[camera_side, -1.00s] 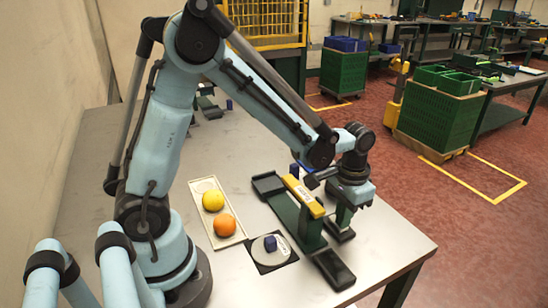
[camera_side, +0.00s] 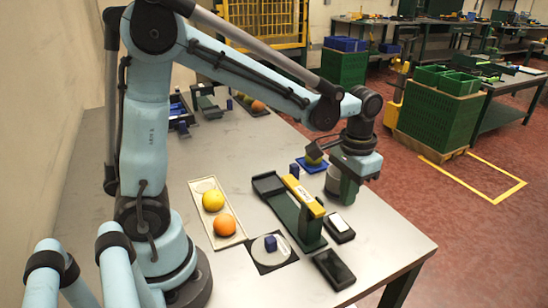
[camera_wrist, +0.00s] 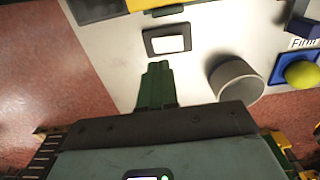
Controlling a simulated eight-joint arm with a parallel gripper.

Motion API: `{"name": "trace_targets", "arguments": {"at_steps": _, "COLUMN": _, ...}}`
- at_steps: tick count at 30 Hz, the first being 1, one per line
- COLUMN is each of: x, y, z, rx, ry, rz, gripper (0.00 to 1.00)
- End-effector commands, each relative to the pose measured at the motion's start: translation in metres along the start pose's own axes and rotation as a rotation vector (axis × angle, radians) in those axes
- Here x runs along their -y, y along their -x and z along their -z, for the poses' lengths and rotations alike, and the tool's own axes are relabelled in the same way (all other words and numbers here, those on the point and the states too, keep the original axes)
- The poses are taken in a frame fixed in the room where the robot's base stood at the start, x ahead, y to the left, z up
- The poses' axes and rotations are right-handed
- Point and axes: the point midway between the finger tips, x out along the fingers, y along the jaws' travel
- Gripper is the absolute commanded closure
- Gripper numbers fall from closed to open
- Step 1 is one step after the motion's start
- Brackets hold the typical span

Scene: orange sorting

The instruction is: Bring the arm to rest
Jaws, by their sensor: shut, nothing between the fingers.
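My gripper (camera_side: 347,203) hangs over the right part of the table (camera_side: 405,236), just behind a dark block with a white top (camera_side: 341,226). Its green fingers point down and are together with nothing between them. In the wrist view the shut fingers (camera_wrist: 156,70) show over the bare table, below the white-topped block (camera_wrist: 167,41) and left of a grey cup (camera_wrist: 238,80). In the side view the gripper partly hides this cup (camera_side: 332,182). My arm is stretched out across the table.
A green stand with a yellow bar (camera_side: 303,196) is left of my gripper. A blue tray (camera_side: 309,168) holding a yellow-green fruit (camera_wrist: 301,74) lies behind the cup. A pale tray (camera_side: 203,187) holds a yellow and an orange fruit. A blue cube (camera_side: 271,243) sits on a round disc. The table's front right corner is clear.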

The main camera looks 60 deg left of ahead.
Motion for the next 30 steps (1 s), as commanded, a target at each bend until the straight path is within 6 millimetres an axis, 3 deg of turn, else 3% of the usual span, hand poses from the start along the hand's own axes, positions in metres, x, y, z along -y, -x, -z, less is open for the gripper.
{"name": "trace_targets", "arguments": {"at_steps": 14, "x": 0.002, "y": 0.007, "z": -0.004, "rx": -0.022, "ry": 0.000, "rz": -0.002, "gripper": 1.00}}
{"name": "trace_targets", "arguments": {"at_steps": 24, "x": 0.014, "y": 0.039, "z": -0.039, "rx": -0.252, "ry": 0.002, "rz": -0.011, "gripper": 1.00}}
{"name": "trace_targets", "arguments": {"at_steps": 30, "x": 0.021, "y": 0.048, "z": -0.062, "rx": -0.408, "ry": 0.001, "rz": -0.010, "gripper": 1.00}}
